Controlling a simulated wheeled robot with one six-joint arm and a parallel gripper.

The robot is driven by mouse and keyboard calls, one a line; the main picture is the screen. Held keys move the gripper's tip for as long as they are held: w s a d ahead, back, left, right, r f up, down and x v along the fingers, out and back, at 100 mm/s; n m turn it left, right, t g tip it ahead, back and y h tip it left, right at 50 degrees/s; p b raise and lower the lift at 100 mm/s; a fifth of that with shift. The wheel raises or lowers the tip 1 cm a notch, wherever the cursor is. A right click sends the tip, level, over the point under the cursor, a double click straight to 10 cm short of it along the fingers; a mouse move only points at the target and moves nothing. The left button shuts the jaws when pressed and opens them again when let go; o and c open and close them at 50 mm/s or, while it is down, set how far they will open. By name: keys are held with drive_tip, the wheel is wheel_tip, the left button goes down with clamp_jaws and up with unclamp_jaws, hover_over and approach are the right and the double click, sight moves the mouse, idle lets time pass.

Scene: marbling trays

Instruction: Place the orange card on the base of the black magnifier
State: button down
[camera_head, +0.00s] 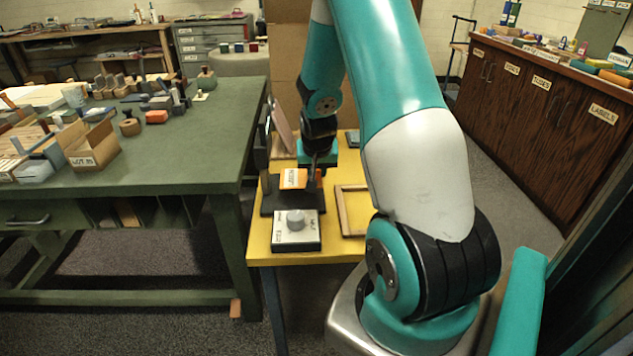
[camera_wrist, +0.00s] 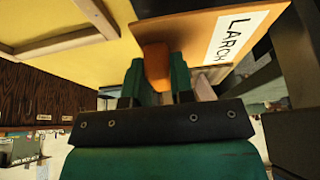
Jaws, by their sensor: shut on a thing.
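The orange card (camera_head: 292,179) has a white label that reads LARCH in the wrist view (camera_wrist: 200,24). My gripper (camera_wrist: 157,68) is shut on the card's orange grip block, between its two teal fingers. In the head view my gripper (camera_head: 313,178) is at the card's right side. The card is over the dark base (camera_head: 283,205) of the black magnifier, whose upright (camera_head: 262,150) rises at the left. I cannot tell whether the card touches the base. Part of the base is hidden under the card.
A grey box with a round knob (camera_head: 296,235) stands in front of the base on the yellow table (camera_head: 262,250). A wooden frame (camera_head: 343,212) lies to the right. A green workbench (camera_head: 170,165) with many blocks stands at the left.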

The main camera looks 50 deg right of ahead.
drive_tip(key=shift+f, duration=1.8)
drive_tip(key=shift+f+b, duration=0.15)
drive_tip(key=shift+b, duration=0.15)
drive_tip(key=c, duration=1)
unclamp_jaws()
